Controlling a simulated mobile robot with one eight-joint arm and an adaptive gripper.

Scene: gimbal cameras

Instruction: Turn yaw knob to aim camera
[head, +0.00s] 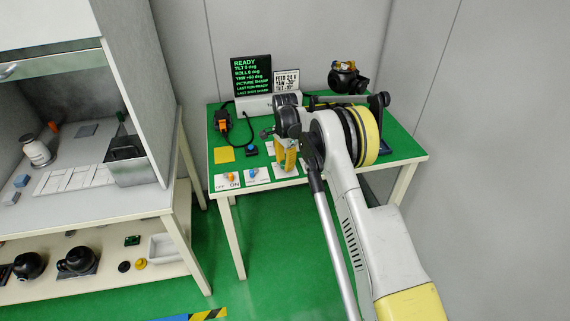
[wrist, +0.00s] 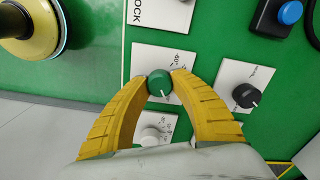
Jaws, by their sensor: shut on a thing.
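My gripper (wrist: 160,80) is shut on a green knob (wrist: 160,84), with one yellow finger on each side of it. The knob stands on a white card (wrist: 143,60) with a number scale; no yaw label is readable there. A white pointer line shows on the knob's lower edge in the wrist view. In the head view my gripper (head: 286,155) is over the green table (head: 235,177), and the knob is hidden. A black screen (head: 251,75) with green text shows READY and a yaw line that seems to read +60. A sign (head: 286,81) seems to read yaw -30.
A black knob (wrist: 246,96) is right of the gripper and a white knob (wrist: 151,136) lies between its fingers. A blue button (wrist: 290,12) is at the upper right. A black camera-like unit (head: 346,76) stands at the table's back. A shelved bench (head: 100,210) is left.

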